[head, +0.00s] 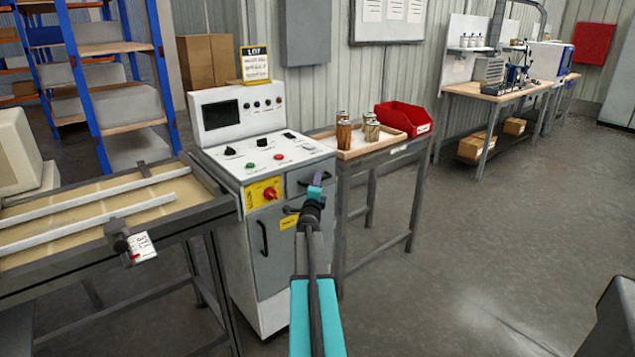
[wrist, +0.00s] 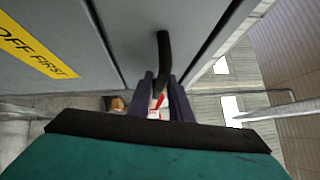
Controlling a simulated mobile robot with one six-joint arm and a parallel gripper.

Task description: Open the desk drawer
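The grey-white control cabinet (head: 290,255) stands left of centre in the head view. A dark drawer handle (head: 303,182) shows near the top right of its front, with the drawer front looking flush. My gripper (head: 315,191) is right at this handle and covers part of it. In the wrist view a dark handle bar (wrist: 163,50) on a grey front reaches between the two dark fingers of my gripper (wrist: 161,84). Only a slight gap shows beside the bar, so whether the fingers touch or clamp it is unclear.
A red knob (head: 270,193) on a yellow plate sits left of the handle. A door handle (head: 264,238) is lower on the cabinet. A side table (head: 378,155) with a red bin (head: 403,118) stands right. A conveyor bench (head: 85,215) stands left.

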